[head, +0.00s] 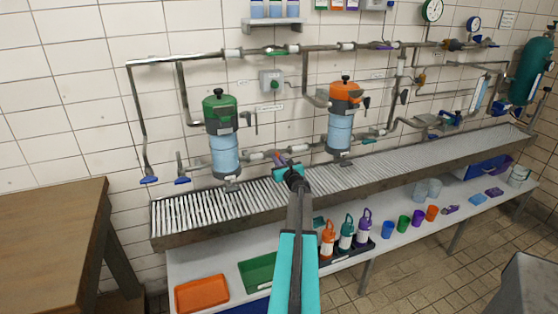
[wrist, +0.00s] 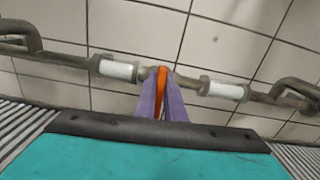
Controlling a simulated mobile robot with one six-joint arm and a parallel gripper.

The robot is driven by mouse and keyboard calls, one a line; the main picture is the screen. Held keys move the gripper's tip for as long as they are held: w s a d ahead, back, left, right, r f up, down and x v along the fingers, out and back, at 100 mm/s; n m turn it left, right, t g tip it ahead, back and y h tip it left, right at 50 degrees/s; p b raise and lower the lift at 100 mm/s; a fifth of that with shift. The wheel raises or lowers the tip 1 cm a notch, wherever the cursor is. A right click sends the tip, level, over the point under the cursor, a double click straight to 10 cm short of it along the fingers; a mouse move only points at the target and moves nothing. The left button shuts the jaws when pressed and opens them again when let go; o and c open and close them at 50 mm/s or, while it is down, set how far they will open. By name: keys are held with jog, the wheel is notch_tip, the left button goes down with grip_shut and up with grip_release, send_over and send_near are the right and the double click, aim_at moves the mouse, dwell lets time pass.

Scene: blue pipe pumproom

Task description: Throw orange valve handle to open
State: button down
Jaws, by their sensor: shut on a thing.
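The orange valve handle (wrist: 162,78) shows in the wrist view as a narrow upright strip in front of the grey pipe. It sits between the two purple fingers of my gripper (wrist: 161,75), which are shut on it. The pipe (wrist: 206,86) runs behind, with a white collar on each side. In the head view my gripper (head: 282,159) reaches the lower pipe between the green-topped and orange-topped filter vessels. My wrist hides most of the handle there, so its exact angle is hard to tell.
The green-topped vessel (head: 222,134) stands to the left and the orange-topped vessel (head: 341,118) to the right, close to my gripper. A grated trough (head: 196,208) runs below. Bottles and cups stand on the lower shelf (head: 405,240). A wooden table (head: 45,225) is at left.

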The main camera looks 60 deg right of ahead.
jog(key=shift+s+f+n+b, duration=0.15)
jog(key=shift+f+n+b, duration=0.15)
jog(key=shift+b, duration=0.4)
jog(key=n+b, duration=0.2)
jog(key=b, duration=0.1)
jog(key=shift+f+b, duration=0.1)
jog(key=shift+b, duration=0.3)
jog(key=n+b, duration=0.3)
jog(key=b, duration=0.2)
jog(key=shift+a, duration=0.2)
jog(key=n+b, duration=0.4)
jog(key=b, duration=0.1)
jog(key=n+b, duration=0.3)
jog(key=b, duration=0.3)
jog(key=f+n+b, duration=0.1)
jog(key=n+b, duration=0.3)
jog(key=b, duration=0.2)
jog(key=shift+w+a+n, duration=0.25)
jog(key=shift+w+n, duration=0.05)
jog(key=shift+w, duration=0.1)
jog(key=shift+r+n+b, duration=0.1)
jog(key=shift+n+b, duration=0.2)
jog(key=shift+b, duration=0.2)
jog(key=c, duration=1.9)
grip_release()
jog(key=shift+o, duration=0.3)
jog(key=shift+r, duration=0.1)
